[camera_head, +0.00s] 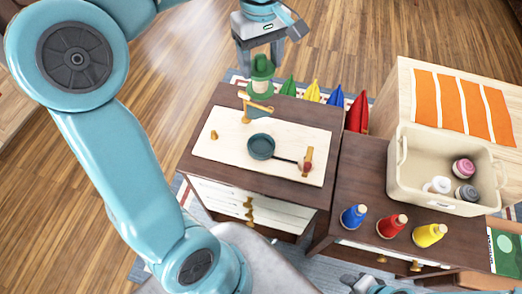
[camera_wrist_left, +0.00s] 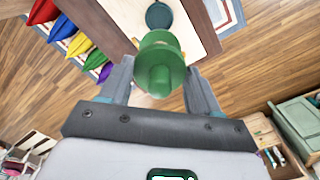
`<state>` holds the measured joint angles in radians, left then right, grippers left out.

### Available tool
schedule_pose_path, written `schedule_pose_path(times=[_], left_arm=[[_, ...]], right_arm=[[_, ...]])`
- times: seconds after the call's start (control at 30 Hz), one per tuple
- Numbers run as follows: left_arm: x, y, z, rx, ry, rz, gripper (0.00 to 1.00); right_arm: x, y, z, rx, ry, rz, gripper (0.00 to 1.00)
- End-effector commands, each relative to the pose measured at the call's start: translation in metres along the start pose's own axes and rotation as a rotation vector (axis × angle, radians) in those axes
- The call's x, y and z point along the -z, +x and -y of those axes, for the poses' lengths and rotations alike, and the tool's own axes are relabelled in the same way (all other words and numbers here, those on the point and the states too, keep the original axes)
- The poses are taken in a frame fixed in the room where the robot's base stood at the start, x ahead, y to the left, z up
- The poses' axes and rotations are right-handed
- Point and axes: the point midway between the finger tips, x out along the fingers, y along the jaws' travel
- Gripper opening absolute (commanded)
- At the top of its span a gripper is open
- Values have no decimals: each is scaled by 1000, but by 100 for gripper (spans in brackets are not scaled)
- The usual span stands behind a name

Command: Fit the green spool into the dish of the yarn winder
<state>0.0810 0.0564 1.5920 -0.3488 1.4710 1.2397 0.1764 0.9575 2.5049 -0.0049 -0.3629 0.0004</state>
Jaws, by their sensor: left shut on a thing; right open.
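My left gripper (camera_head: 262,62) is shut on the green spool (camera_head: 262,82) and holds it upright near the far edge of the left cabinet, behind the winder. In the left wrist view, the spool (camera_wrist_left: 161,66) sits between the two fingers. The yarn winder is a pale board (camera_head: 220,150) with a dark teal dish (camera_head: 261,147), a thin dark rod, a wooden post with a red part (camera_head: 306,163) and a brass arm (camera_head: 256,106). The dish looks empty and also shows beyond the spool in the left wrist view (camera_wrist_left: 158,15). My right gripper (camera_head: 372,286) is partly visible at the bottom edge.
Blue (camera_head: 354,216), red (camera_head: 392,226) and yellow (camera_head: 429,235) spools stand on the right cabinet. Behind them a cream basket (camera_head: 420,185) holds pink, white and dark yarn. Coloured pointed cloth items (camera_head: 357,112) stand behind the cabinet. My left arm crosses the left side.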

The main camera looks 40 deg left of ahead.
Motion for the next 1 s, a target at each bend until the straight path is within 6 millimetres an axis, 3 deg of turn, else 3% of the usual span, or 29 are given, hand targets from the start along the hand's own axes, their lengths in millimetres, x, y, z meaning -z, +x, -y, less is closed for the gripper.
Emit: schedule_pose_path(times=[0.03, 0.23, 0.37, 0.8, 1.0], left_arm=[[0, 18, 0, 0, 0, 0, 30], [1, 43, -1, 0, 0, 0, 30], [2, 58, -1, 3, 0, 1, 30], [3, 178, -1, 4, -1, 2, 30], [3, 201, -2, 2, 0, 1, 30]], right_arm=[[0, 17, -6, 0, 0, 0, 43], [1, 41, -15, 0, 0, 0, 43], [1, 46, -17, 0, 0, 0, 43], [2, 66, -24, 0, -1, 0, 43], [2, 69, -25, 0, -1, 0, 43]])
